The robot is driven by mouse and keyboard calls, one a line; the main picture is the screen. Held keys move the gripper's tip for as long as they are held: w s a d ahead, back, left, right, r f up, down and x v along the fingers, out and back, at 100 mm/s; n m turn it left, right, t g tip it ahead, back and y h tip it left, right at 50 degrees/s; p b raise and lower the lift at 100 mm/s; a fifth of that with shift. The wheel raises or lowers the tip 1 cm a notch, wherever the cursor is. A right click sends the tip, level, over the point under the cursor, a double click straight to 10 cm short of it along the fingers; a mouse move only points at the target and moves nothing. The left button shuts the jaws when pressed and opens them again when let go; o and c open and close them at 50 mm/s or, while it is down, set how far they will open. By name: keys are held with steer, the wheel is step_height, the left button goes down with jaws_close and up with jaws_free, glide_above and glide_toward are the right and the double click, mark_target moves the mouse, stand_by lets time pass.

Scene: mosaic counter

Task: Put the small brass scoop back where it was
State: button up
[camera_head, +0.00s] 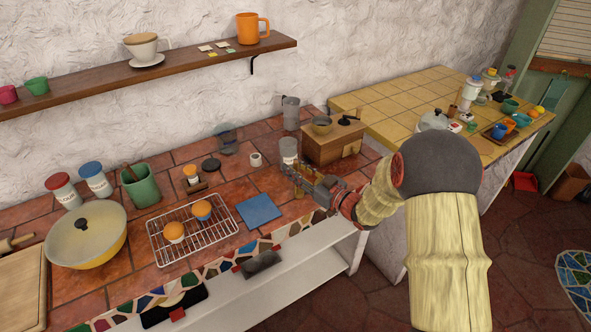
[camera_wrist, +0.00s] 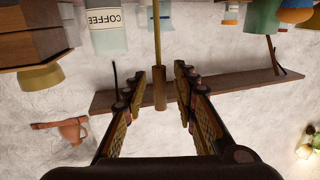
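My gripper (camera_head: 292,178) reaches over the red-tiled counter beside the coffee jar (camera_head: 288,152). In the wrist view, which is upside down, its two fingers (camera_wrist: 169,78) are apart. A thin brass rod with a thicker brown end (camera_wrist: 160,88) shows between the fingertips. It seems to be the scoop's handle, upright, with a gap to the right finger. The rod's other end is out of the frame, so the scoop's bowl is hidden. The coffee jar also shows in the wrist view (camera_wrist: 108,32).
A wooden grinder (camera_head: 332,148) stands just right of the jar, with a grey jug (camera_head: 290,112) behind. A blue mat (camera_head: 258,210) and a wire rack (camera_head: 180,246) with orange-topped items lie to the left. A wall shelf (camera_head: 170,67) runs above.

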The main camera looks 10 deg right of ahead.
steer(key=shift+r, duration=0.25)
steer(key=p+v, duration=0.2)
steer(key=v, duration=1)
steer(key=w+d+r+m+h, duration=0.1)
steer(key=w+d+r+h, duration=0.3)
steer(key=r+h, duration=0.2)
steer(key=s+d+r+m+g+h, duration=0.1)
steer(key=s+r+m+g+h, duration=0.2)
steer(key=s+r+h, duration=0.25)
steer(key=s+a+m+g+y, duration=0.1)
steer(key=s+a+g, duration=0.2)
steer(key=s, duration=1.1)
steer(key=s+a+r+m+g+y, duration=0.1)
steer(key=s+a+g, duration=0.2)
steer(key=s+a, duration=0.4)
steer(key=s, duration=0.7)
steer(key=shift+a+r+g, duration=0.2)
steer(key=shift+a+g, duration=0.1)
steer(key=shift+g, duration=0.1)
